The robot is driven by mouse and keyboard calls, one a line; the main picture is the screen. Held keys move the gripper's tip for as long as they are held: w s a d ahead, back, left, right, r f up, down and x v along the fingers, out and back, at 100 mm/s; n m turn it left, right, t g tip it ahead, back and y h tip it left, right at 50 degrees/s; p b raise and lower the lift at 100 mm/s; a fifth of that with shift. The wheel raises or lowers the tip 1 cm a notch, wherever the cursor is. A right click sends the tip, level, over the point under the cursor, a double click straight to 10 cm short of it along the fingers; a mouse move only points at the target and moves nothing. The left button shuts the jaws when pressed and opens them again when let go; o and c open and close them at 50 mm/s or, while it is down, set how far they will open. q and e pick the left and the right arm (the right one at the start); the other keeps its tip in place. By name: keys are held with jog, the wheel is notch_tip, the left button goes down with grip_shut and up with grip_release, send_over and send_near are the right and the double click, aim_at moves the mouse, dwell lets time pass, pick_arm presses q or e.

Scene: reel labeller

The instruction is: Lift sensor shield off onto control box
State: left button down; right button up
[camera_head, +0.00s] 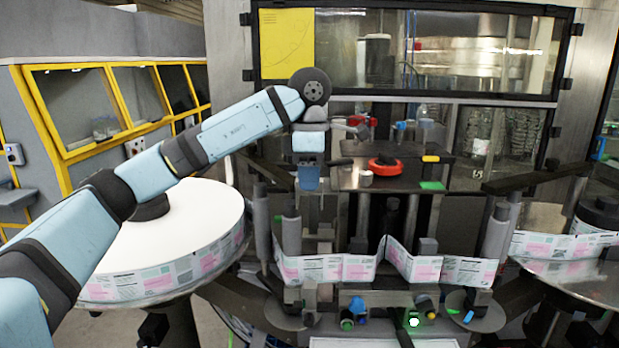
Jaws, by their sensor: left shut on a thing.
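My left arm reaches in from the left, and its gripper (309,160) points down left of the machine's middle. It is shut on a small blue piece, which I take to be the sensor shield (309,179). The fingertips are too small to make out clearly. I cannot tell whether the piece touches anything below it. To the right is a dark flat-topped box, which looks like the control box (402,178). My right gripper is not in view.
A printed label strip (359,268) runs zigzag across the front between upright rollers (291,232). A large white reel (185,225) stands at the left, and another reel (570,245) at the right. A windowed cabinet stands behind.

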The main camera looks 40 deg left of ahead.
pick_arm(q)
notch_tip(320, 180, up, 2)
jog(key=shift+p, duration=0.7)
jog(key=shift+r+p, duration=0.95)
jog(key=shift+r, duration=0.05)
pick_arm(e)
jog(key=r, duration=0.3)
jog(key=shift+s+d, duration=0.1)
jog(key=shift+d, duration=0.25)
pick_arm(q)
jog(key=shift+f, duration=0.15)
